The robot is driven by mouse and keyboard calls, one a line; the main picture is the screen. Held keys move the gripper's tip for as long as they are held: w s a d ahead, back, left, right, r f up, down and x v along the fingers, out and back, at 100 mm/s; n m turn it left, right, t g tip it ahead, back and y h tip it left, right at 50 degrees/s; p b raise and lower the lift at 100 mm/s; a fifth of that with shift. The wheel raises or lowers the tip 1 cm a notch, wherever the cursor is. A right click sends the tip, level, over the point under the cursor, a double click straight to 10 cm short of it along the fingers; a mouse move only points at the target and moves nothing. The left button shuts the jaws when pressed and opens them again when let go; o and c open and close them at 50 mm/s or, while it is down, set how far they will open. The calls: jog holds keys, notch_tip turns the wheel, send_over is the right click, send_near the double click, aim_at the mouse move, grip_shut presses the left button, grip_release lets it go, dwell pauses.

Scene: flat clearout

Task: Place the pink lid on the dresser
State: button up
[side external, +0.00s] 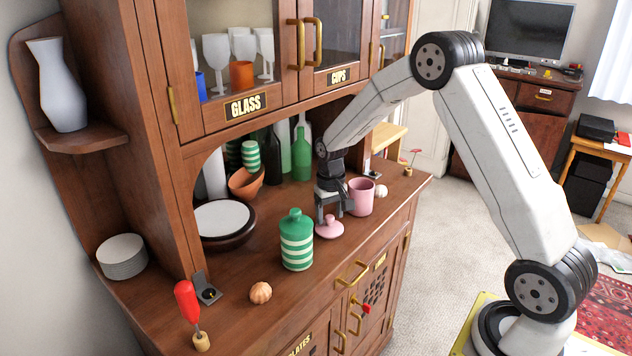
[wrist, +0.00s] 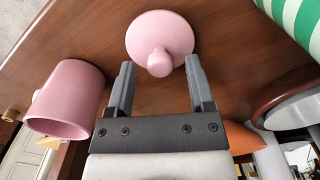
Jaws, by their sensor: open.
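The pink lid (side external: 329,228) lies flat on the wooden dresser (side external: 228,318) top, its round knob facing up. In the wrist view the pink lid (wrist: 160,35) sits just beyond my fingertips, with its knob in line with the gap between them. My gripper (side external: 328,212) is low over the dresser, right by the lid. In the wrist view my gripper (wrist: 158,72) has its fingers apart with nothing between them. A pink cup (side external: 361,197) stands beside the gripper and also shows at the left of the wrist view (wrist: 66,98).
A green-and-white striped jar (side external: 296,240) stands left of the lid. A white ball-like item (side external: 381,191), bottles (side external: 301,160), an orange bowl (side external: 246,183) and a dark-rimmed dish (side external: 222,219) are nearby. A small round orange item (side external: 260,292) lies on the front left, with clear wood around it.

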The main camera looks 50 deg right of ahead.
aim_at(330, 216)
notch_tip(330, 216, up, 11)
dwell(0.5)
dwell(0.5)
jog(key=s+a+f+n+t, duration=0.1)
jog(key=s+a+f+n, duration=0.1)
jog(key=s+a, duration=0.4)
jog(key=s+a+f+n+t, duration=0.1)
jog(key=s+a+f+n, duration=0.1)
jog(key=s+a+f, duration=0.2)
jog(key=s+a, duration=0.3)
jog(key=s, duration=0.4)
jog(key=shift+s+a+n+t, duration=0.25)
jog(key=shift+s+n+t, duration=0.05)
jog(key=shift+s, duration=0.05)
